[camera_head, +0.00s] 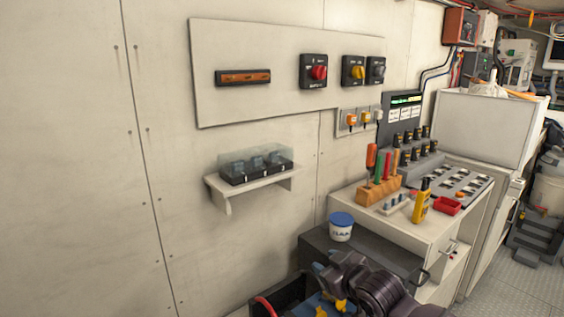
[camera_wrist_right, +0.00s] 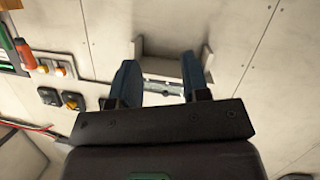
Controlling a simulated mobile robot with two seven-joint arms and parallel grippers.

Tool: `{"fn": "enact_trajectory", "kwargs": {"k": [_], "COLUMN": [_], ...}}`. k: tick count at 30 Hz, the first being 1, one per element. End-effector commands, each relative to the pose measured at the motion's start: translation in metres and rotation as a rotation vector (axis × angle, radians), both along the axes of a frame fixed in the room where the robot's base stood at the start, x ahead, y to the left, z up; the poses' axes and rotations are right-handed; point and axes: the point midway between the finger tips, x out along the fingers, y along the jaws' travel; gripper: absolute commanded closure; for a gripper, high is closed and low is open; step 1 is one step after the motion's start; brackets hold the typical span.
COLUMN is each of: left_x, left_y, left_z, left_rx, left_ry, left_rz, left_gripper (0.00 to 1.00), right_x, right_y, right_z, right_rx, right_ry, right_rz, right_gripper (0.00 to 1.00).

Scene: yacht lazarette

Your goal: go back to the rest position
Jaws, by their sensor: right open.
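My right gripper (camera_head: 332,264) shows at the bottom of the head view, at the end of my dark arm, in front of the dark box and low in front of the wall. In the right wrist view its two blue fingers (camera_wrist_right: 160,84) are apart, with nothing held between them. The pale wall shelf (camera_wrist_right: 175,67) shows beyond the fingers, apart from them. My left gripper is not in the head view.
A wall shelf (camera_head: 222,186) holds a clear-lidded switch box (camera_head: 256,163). A white tub with a blue lid (camera_head: 341,227) stands on a dark box (camera_head: 378,255). The counter (camera_head: 348,203) holds a tool block (camera_head: 379,191), a yellow meter (camera_head: 421,205) and a red tray (camera_head: 447,206).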

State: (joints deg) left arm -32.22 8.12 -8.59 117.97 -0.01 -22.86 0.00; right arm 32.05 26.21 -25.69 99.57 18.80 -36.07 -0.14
Motion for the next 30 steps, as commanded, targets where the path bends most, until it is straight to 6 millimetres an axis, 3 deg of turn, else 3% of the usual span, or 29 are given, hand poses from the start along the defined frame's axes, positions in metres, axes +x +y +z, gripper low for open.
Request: {"fn": "enact_trajectory", "kwargs": {"k": [17,30], "left_x": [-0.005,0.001], "left_y": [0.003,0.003], "left_z": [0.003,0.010], "left_rx": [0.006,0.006], "left_ry": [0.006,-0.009], "left_rz": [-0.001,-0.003], "left_gripper": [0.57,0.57], "right_x": [-0.153,-0.310], "right_y": [-0.087,-0.155], "right_z": [-0.088,-0.182], "right_rx": [0.126,0.107], "right_ry": [-0.041,0.217], "right_rz": [-0.267,-0.522], "right_gripper": [0.57,0.57]}}
